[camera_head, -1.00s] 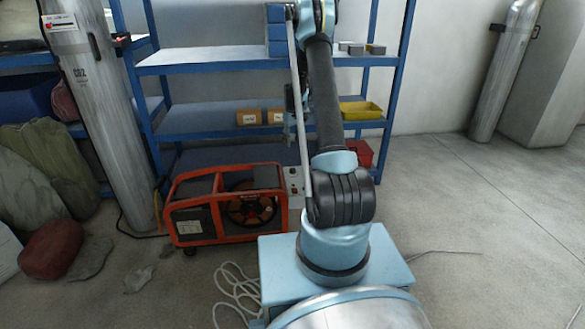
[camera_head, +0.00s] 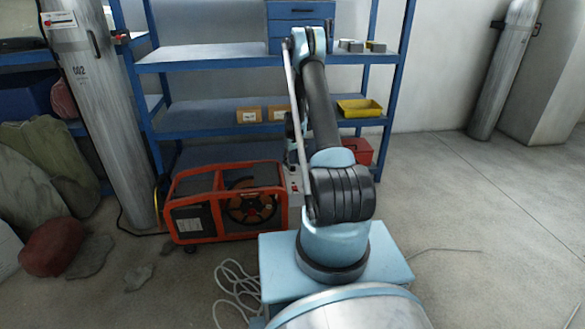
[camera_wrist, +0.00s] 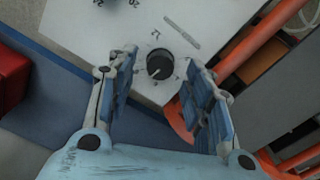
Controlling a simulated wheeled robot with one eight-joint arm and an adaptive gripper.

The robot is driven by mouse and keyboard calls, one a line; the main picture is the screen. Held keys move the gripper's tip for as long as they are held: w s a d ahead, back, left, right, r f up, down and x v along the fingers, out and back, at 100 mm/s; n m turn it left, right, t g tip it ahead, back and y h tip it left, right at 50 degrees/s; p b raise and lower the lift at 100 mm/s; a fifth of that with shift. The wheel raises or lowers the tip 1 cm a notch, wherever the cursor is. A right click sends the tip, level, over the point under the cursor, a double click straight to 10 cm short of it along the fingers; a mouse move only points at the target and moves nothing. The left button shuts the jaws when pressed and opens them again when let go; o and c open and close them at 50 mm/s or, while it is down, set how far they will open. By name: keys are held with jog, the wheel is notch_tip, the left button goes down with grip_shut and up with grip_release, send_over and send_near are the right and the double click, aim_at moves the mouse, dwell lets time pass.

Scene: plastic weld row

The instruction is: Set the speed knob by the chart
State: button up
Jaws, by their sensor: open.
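The speed knob (camera_wrist: 160,64) is a round black dial with a pale pointer line, on a white panel (camera_wrist: 150,20) in the wrist view. The pointer is aimed toward the lower left of the picture. Dark marks are printed around the knob, too small to read surely. My gripper (camera_wrist: 165,95) is open, with its blue-padded fingers on either side of the knob in the picture; I see no contact. In the head view the white box (camera_head: 295,182) is mostly hidden behind my arm. I cannot make out a chart.
An orange-framed machine (camera_head: 225,205) stands left of the box; its orange tube (camera_wrist: 262,40) runs close to my right finger. A red bin (camera_head: 358,150) sits low. Floor at right is mostly clear.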

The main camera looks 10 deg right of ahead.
jog(key=shift+f, duration=1.1)
jog(key=shift+c, duration=0.2)
jog(key=c, duration=1)
jog(key=shift+m, duration=1.7)
